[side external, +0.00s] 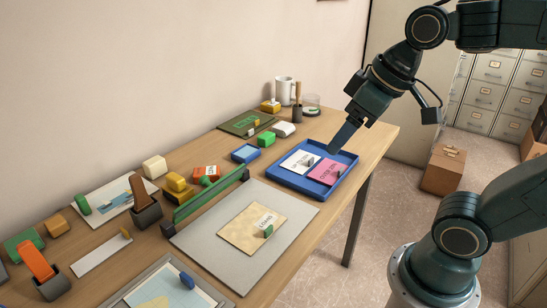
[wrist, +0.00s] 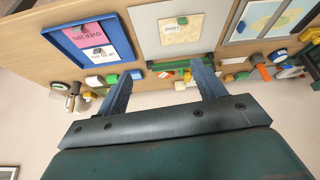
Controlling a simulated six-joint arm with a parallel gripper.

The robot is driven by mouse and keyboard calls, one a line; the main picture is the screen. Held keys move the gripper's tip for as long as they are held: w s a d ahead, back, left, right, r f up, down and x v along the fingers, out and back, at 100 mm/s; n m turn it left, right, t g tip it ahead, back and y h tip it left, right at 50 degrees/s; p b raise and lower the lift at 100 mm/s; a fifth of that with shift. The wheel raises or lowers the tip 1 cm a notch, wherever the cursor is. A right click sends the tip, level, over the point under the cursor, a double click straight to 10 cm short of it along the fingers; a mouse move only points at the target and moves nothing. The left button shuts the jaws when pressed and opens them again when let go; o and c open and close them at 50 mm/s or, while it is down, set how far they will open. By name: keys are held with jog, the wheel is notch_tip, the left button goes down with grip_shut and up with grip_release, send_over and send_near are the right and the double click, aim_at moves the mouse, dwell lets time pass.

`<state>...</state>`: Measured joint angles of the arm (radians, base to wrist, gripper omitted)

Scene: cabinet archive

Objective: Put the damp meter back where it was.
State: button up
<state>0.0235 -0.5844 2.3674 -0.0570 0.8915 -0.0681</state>
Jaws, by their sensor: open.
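My gripper (side external: 335,150) is open and hangs above the blue tray (side external: 295,187) at the right end of the table. Its two fingers also show in the wrist view (wrist: 163,82), spread apart with nothing between them. I cannot tell for sure which thing is the damp meter. A yellow block-like thing (side external: 178,188) sits near the wall at mid-table, and a small green thing (side external: 266,139) stands near the far end. The tray holds a white card (side external: 300,161) and a pink card (side external: 327,172), each with a small grey piece on it.
A grey board (side external: 195,235) with a tan labelled card (side external: 248,228) lies mid-table, a green bar (side external: 210,196) along its back edge. Holders with an orange piece (side external: 38,262) and a brown piece (side external: 139,190) stand left. A white mug (side external: 284,90) stands at the far end.

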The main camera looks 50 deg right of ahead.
jog(key=shift+m, duration=0.6)
jog(key=s, duration=0.1)
jog(key=s+f, duration=0.1)
jog(key=s, duration=0.1)
jog(key=s+f, duration=0.1)
jog(key=shift+s+d, duration=0.25)
jog(key=shift+s, duration=0.05)
